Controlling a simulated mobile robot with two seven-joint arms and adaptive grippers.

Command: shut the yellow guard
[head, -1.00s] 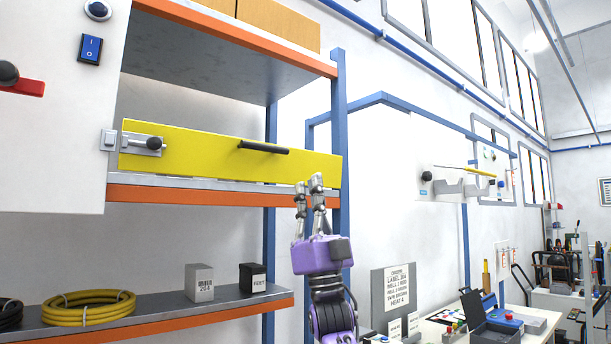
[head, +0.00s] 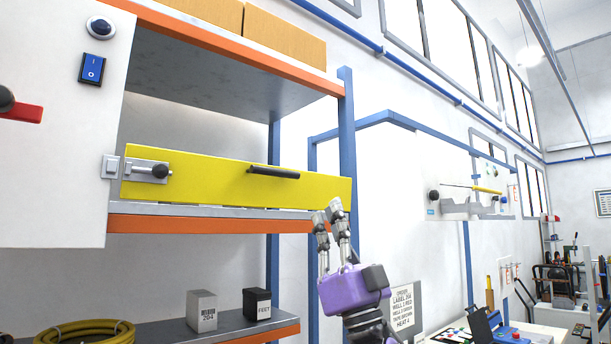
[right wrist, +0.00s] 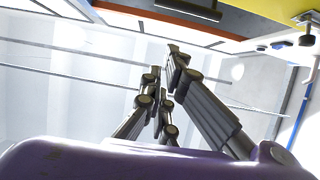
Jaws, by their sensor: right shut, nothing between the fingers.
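The yellow guard (head: 225,180) is a long flat panel standing along the front edge of the upper shelf in the head view. My right gripper (head: 328,213) is shut and empty, just below and in front of the guard's right end. I cannot tell if it touches the guard. In the right wrist view its fingers (right wrist: 168,75) are close together, with part of the yellow guard (right wrist: 265,8) at the top. My left gripper is not in view.
A white panel with a blue switch (head: 92,67) and a red lever (head: 22,112) stands at the left. The rack's blue post (head: 346,130) is behind my right gripper. Boxes (head: 202,311) and a yellow hose (head: 85,332) lie on the lower shelf. A workbench stands at the lower right.

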